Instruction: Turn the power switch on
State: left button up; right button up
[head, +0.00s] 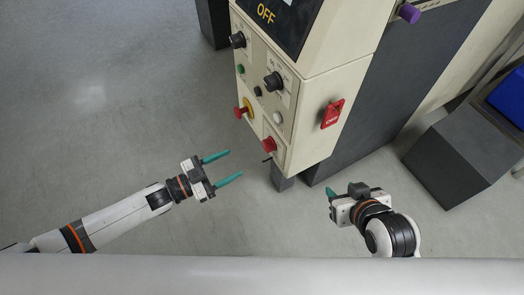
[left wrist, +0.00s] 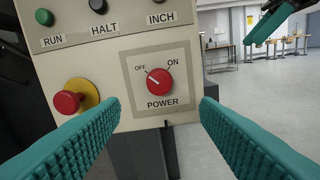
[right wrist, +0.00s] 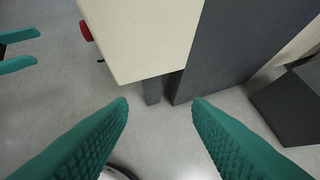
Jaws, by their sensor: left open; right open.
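The power switch (left wrist: 153,80) is a round red knob on a square plate marked OFF, ON and POWER. Its pale mark points up and left toward OFF. In the head view the switch (head: 269,144) is at the lower end of the cream control panel. My left gripper (head: 236,164) is open and empty, a short way left of the switch and apart from it. In the left wrist view the knob shows between its teal fingers. My right gripper (right wrist: 160,103) is open and empty beyond the panel's right side; in the head view only part of its fingers shows.
A red emergency-type button (left wrist: 67,102) on a yellow base sits left of the switch. RUN (left wrist: 45,17), HALT (left wrist: 98,5) and INCH buttons are above it. A red tag switch (head: 332,114) is on the cabinet's side. A grey box (head: 458,160) stands right; floor at left is clear.

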aim_at(265, 147)
pick_arm(q)
jog(key=b+x, duration=0.1)
jog(key=x, duration=0.9)
jog(key=shift+w+d+b, duration=0.1)
jog(key=shift+w+b, duration=0.05)
jog(key=shift+b, duration=0.25)
jog(key=shift+w+d, duration=0.2)
jog(key=shift+d, duration=0.15)
pick_arm(e)
jog(key=w+a+r+t+y, duration=0.1)
jog(key=w+a+r+t, duration=0.1)
jog(key=w+r+t, duration=0.3)
jog(key=shift+w+a+r, duration=0.2)
jog(key=shift+w+r, duration=0.05)
jog(key=shift+r, duration=0.15)
pick_arm(q)
jog(key=c, duration=1)
